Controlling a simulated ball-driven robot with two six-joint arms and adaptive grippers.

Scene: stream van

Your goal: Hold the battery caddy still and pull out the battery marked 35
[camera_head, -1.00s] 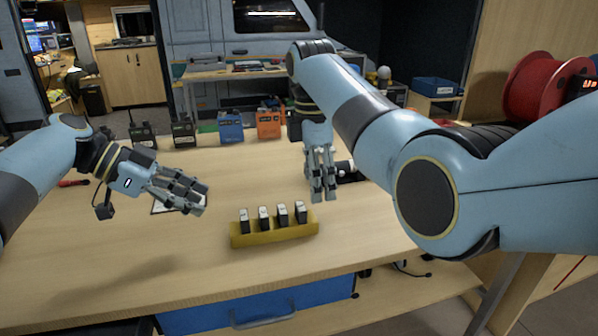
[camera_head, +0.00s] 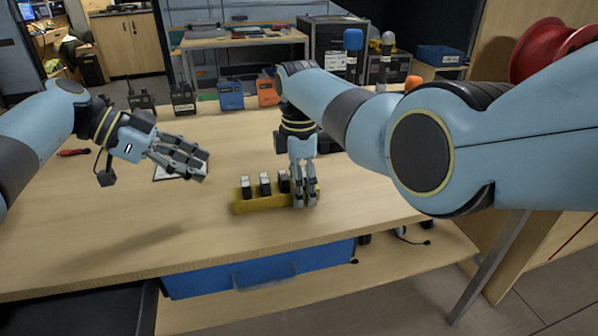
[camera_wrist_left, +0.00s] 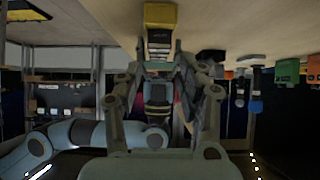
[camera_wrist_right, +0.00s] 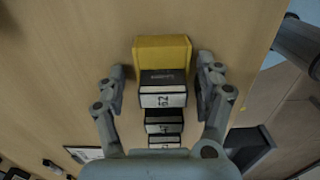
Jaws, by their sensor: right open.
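The yellow battery caddy (camera_head: 262,202) stands on the table with dark, pale-topped batteries in a row. My right gripper (camera_head: 305,200) is lowered at the caddy's right end, where it hides the last battery. In the right wrist view its open fingers (camera_wrist_right: 162,78) stand on either side of the end battery (camera_wrist_right: 163,95), with gaps showing. Its label shows two digits that I cannot read surely. Other batteries (camera_wrist_right: 164,126) line up behind it. My left gripper (camera_head: 190,160) is open and empty above the table, left of the caddy. The left wrist view also shows the caddy (camera_wrist_left: 160,14) ahead.
A clipboard or notepad (camera_head: 170,174) lies below my left gripper. A red-handled tool (camera_head: 73,152) lies at left. The table front is clear above a blue drawer (camera_head: 250,272).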

